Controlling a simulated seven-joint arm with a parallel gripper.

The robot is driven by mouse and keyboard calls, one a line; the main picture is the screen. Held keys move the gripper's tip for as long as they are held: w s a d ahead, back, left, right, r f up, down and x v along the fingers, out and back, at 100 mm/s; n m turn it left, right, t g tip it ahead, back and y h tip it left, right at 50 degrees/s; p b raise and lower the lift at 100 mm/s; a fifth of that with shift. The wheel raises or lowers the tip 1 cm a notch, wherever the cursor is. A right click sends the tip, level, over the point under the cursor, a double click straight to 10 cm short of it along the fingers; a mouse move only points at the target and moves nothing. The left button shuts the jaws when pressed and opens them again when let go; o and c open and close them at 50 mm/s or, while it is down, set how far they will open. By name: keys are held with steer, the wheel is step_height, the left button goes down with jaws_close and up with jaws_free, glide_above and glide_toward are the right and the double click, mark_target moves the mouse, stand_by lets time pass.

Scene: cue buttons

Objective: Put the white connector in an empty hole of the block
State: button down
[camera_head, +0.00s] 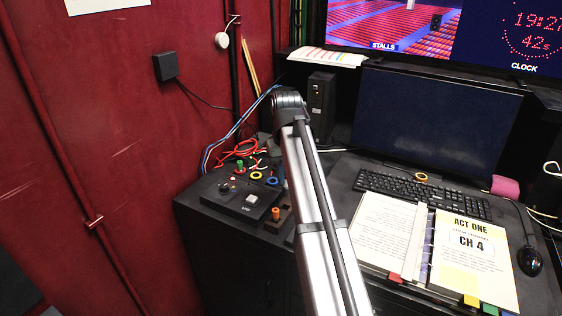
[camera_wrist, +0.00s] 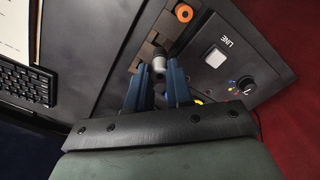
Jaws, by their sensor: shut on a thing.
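In the wrist view, the white connector (camera_wrist: 158,66), pale grey-white with a dark end, is between the blue fingers of my gripper (camera_wrist: 158,76), which is shut on it. The brown block (camera_wrist: 144,54) lies just beyond and beside the fingertips. An orange connector (camera_wrist: 183,12) stands at the block's far end. In the head view, the block (camera_head: 285,214) and orange connector (camera_head: 276,213) show left of my arm, which hides my gripper and the white connector. I cannot tell whether the connector touches the block or sits in a hole.
A black control box (camera_head: 240,200) with a pale square button and a knob is close beside the block. Coloured rings and red cables (camera_head: 238,150) lie behind it. A keyboard (camera_head: 425,193), open binder (camera_head: 425,240) and monitor (camera_head: 437,117) are to the right.

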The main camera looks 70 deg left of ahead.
mark_target(286, 193)
steer(key=shift+f, duration=0.1)
steer(key=shift+a+f, duration=0.1)
steer(key=shift+f, duration=1.65)
steer(key=shift+f, duration=1.7)
stand_by(2.5)
stand_by(0.3)
steer(key=c, duration=0.8)
jaws_free()
steer(key=shift+r, duration=0.1)
steer(key=shift+r, duration=3.4)
